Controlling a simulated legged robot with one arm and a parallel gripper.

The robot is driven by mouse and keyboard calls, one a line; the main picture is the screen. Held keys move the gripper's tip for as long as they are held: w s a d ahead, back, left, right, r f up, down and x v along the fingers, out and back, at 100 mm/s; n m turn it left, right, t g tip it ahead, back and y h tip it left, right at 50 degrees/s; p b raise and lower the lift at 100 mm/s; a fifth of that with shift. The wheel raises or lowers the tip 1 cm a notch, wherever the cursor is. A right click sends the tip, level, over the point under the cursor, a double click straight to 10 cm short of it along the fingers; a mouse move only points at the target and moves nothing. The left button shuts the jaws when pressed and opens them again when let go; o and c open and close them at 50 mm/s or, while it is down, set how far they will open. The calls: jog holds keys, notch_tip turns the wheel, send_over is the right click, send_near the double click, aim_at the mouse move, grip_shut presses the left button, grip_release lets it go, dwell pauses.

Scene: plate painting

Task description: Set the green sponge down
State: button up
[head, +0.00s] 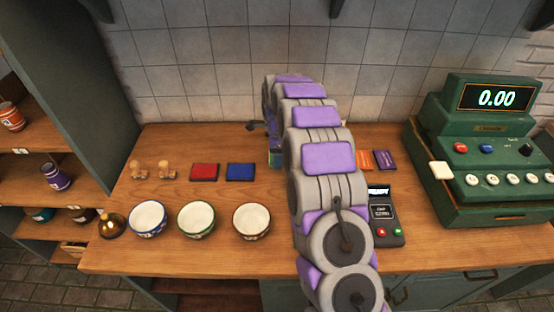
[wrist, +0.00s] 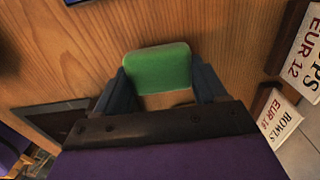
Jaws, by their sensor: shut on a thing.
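The green sponge (wrist: 158,66) is between the two dark blue fingers of my gripper (wrist: 162,84) in the wrist view. The fingers are shut on its sides. Wooden counter (wrist: 60,50) shows around and beneath it; I cannot tell whether the sponge touches the wood. In the head view my arm reaches over the counter (head: 180,255) toward the wall, and its links hide most of my gripper and the sponge.
Red (head: 204,172) and blue (head: 240,172) pads and wooden stamps (head: 165,170) lie left of my arm. Several bowls (head: 196,220) line the front. A card terminal (head: 384,215) and green cash register (head: 490,150) stand right. Price signs (wrist: 280,115) show in the wrist view.

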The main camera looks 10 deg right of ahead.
notch_tip(320, 180, down, 2)
jog(key=shift+d, duration=0.15)
jog(key=shift+r, duration=0.15)
jog(key=o, duration=1)
